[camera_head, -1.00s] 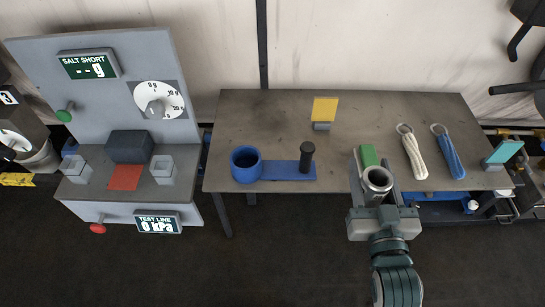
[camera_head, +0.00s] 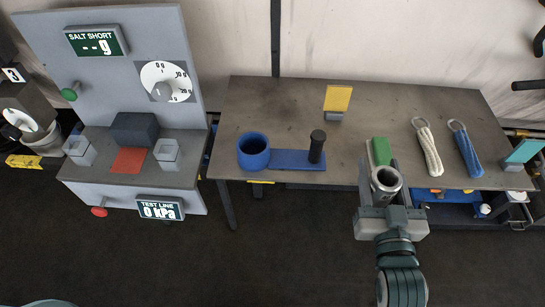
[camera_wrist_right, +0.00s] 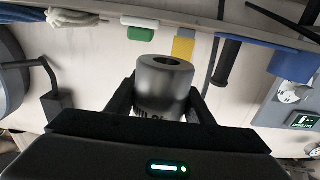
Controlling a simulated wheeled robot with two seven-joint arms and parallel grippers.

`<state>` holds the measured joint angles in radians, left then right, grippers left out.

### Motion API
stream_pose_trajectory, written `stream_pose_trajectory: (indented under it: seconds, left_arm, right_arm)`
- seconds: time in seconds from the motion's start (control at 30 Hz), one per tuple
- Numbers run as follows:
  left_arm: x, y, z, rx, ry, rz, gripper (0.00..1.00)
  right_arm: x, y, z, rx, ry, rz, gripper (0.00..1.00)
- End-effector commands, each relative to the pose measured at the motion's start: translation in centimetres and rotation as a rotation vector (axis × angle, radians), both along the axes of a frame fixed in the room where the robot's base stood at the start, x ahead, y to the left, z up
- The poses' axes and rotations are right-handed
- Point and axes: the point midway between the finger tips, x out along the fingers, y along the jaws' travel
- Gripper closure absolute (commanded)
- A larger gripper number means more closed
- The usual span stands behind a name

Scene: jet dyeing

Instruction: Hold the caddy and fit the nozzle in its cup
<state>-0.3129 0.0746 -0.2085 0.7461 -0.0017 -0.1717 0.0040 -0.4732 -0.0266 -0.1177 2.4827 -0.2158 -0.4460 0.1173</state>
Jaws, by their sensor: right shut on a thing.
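The caddy is a blue base plate (camera_head: 290,160) with a round blue cup (camera_head: 254,151) at its left end and a black upright handle (camera_head: 317,147) at its right. It stands near the table's front edge, and the cup looks empty. My right gripper (camera_head: 384,190) is shut on the nozzle (camera_head: 387,180), a grey metal cylinder with a round opening. The gripper holds it at the table's front edge, right of and apart from the caddy. The right wrist view shows the nozzle (camera_wrist_right: 165,82) between the fingers, with the caddy's handle (camera_wrist_right: 226,62) beyond. My left gripper is out of view.
A green block (camera_head: 381,150) lies just behind the nozzle. A grey panel with a dial (camera_head: 165,82) stands left.

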Motion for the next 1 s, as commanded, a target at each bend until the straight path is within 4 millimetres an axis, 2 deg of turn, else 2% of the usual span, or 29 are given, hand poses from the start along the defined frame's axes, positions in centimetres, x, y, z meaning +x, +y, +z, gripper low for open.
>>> stream_pose_trajectory:
  seconds: [0.1, 0.9, 0.93, 1.0]
  left_arm:
    - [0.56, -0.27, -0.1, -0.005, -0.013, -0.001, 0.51]
    - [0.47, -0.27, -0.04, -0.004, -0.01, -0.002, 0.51]
    - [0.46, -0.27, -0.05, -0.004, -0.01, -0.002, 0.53]
    - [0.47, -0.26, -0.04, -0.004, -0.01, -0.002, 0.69]
  right_arm:
    - [0.0, 0.0, -0.18, 0.001, -0.003, 0.0, 0.88]
    - [0.0, 0.0, -0.09, 0.0, -0.003, 0.0, 0.88]
    - [0.0, 0.0, -0.08, 0.0, -0.003, 0.0, 0.88]
    - [0.0, 0.0, -0.08, 0.001, -0.003, 0.0, 0.88]
